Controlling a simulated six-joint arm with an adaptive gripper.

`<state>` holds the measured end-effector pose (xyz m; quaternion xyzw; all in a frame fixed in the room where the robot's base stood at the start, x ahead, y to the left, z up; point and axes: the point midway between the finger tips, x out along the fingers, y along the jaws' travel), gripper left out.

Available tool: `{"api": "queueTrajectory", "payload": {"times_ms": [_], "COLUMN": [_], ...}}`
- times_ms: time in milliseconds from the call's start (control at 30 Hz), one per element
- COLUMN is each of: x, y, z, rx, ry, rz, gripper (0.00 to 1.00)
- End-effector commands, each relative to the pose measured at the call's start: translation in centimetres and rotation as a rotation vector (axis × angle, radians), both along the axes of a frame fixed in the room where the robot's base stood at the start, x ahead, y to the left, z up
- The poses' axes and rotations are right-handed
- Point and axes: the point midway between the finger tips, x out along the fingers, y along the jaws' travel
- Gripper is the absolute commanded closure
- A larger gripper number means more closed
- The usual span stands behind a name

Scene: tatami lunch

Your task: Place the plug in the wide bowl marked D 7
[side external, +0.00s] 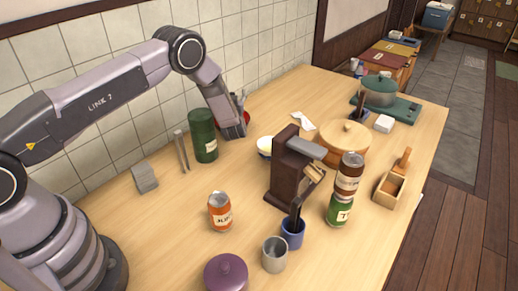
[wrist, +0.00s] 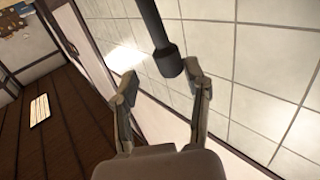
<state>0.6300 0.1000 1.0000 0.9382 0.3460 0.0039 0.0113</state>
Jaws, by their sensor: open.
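My gripper (side external: 236,128) hangs over the back of the table, just right of a dark green canister. In the wrist view my gripper (wrist: 163,86) is open, with nothing between its fingertips that I can see held. I cannot pick out the plug in either view. A small pale bowl (side external: 264,143) with a dark lower part stands right of my gripper, partly behind the brown machine. I cannot read any D 7 mark, and cannot tell whether this is the wide bowl. A red object (side external: 246,117) is partly hidden behind my gripper.
The brown machine (side external: 284,172) stands mid-table, with a round wooden tub (side external: 343,143) behind it and stacked cans (side external: 348,175) at right. The green canister (side external: 203,135) and orange can (side external: 220,211) stand left. A dark rod (wrist: 165,48) crosses the wrist view.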

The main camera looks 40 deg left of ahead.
Motion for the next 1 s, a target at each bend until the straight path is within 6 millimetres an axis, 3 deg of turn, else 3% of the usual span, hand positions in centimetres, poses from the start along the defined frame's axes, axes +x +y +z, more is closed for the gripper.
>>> {"api": "queueTrajectory", "payload": {"times_ms": [500,733,867,1000], "x": [-7.5,-8.6,-7.0,-5.8], "y": [-6.6,-7.9,-8.4,-10.0], "z": [0.0,0.8,4.4,11.3], "rx": [0.0,-0.022,-0.134,-0.309], "ry": [0.001,0.003,0.028,0.107], "rz": [-0.004,-0.011,-0.072,-0.216], "gripper": [0.52,0.52,0.52,0.52]}}
